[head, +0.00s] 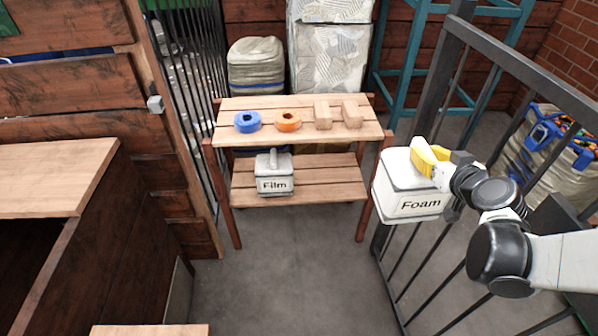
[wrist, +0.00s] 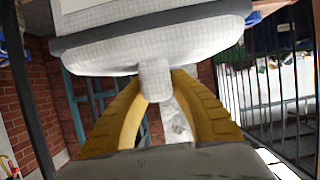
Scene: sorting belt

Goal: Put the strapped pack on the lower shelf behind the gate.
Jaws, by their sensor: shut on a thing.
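A white pack with grey edges, labelled "Foam" (head: 407,190), hangs from my gripper (head: 428,160). The held pack is in the air at the right end of the wooden shelf stand, near the dark barred gate (head: 447,75). The lower shelf (head: 335,178) holds a similar pack, labelled "Film" (head: 274,175), upright on its left part. Its right part is bare. I cannot tell whether the held pack touches the stand's right front leg.
The upper shelf (head: 300,131) carries a blue roll (head: 247,122), an orange roll (head: 288,121) and wooden blocks (head: 338,113). A wooden bench (head: 50,175) stands at left. The grey floor (head: 290,270) before the stand is clear. Gate bars run close to my arm.

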